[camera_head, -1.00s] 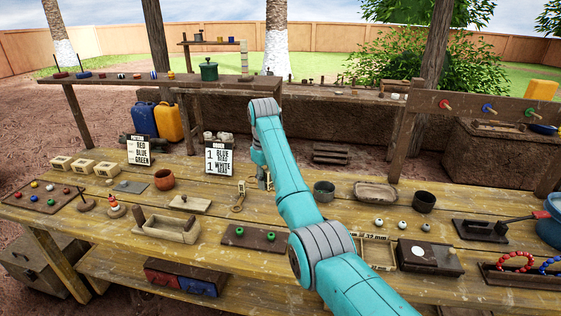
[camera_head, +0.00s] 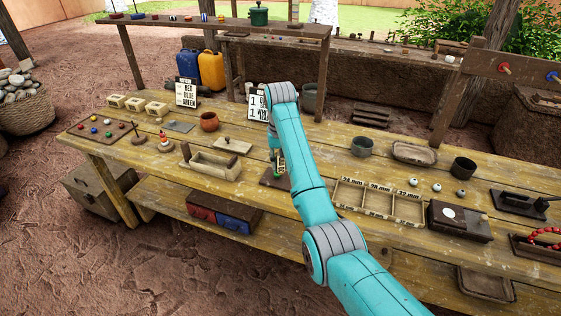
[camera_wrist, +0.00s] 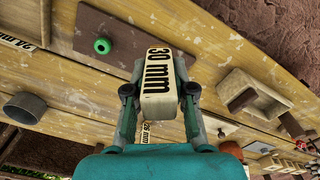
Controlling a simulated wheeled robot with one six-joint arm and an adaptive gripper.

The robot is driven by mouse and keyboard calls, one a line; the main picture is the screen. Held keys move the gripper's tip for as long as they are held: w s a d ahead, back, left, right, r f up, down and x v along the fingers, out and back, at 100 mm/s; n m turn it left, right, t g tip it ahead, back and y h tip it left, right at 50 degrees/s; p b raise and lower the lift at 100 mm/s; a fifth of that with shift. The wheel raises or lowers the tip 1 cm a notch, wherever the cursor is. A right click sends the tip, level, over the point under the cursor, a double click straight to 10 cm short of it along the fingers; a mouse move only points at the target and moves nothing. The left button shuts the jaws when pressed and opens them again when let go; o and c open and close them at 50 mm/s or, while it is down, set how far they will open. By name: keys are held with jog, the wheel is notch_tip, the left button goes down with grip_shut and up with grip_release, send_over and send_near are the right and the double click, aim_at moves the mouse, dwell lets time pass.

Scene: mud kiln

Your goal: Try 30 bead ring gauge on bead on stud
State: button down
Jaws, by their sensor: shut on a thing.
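My gripper (camera_wrist: 160,108) is shut on the 30 mm gauge (camera_wrist: 160,75), a pale tag with black lettering, in the wrist view. The gauge reaches over the dark board (camera_wrist: 85,22). One green bead (camera_wrist: 102,46) shows on the board, left of the gauge and apart from it. The gauge's ring end and any second bead cannot be made out. In the head view my gripper (camera_head: 277,160) is low over the board (camera_head: 268,182), with a green bead (camera_head: 280,173) just below it. Whether gauge and bead touch cannot be told.
A sorting tray (camera_head: 378,200) marked in millimetres lies right of my arm, with white beads (camera_head: 437,188) behind it. A wooden trough (camera_head: 210,165) and a lidded slab (camera_head: 232,146) lie left. A grey cup (camera_head: 361,146) stands behind the tray.

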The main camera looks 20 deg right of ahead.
jog(key=shift+f, duration=0.15)
jog(key=shift+f, duration=2.35)
jog(key=shift+f, duration=2.2)
dwell(1.0)
jog(key=shift+r, duration=0.15)
dwell(0.6)
jog(key=shift+r, duration=2.9)
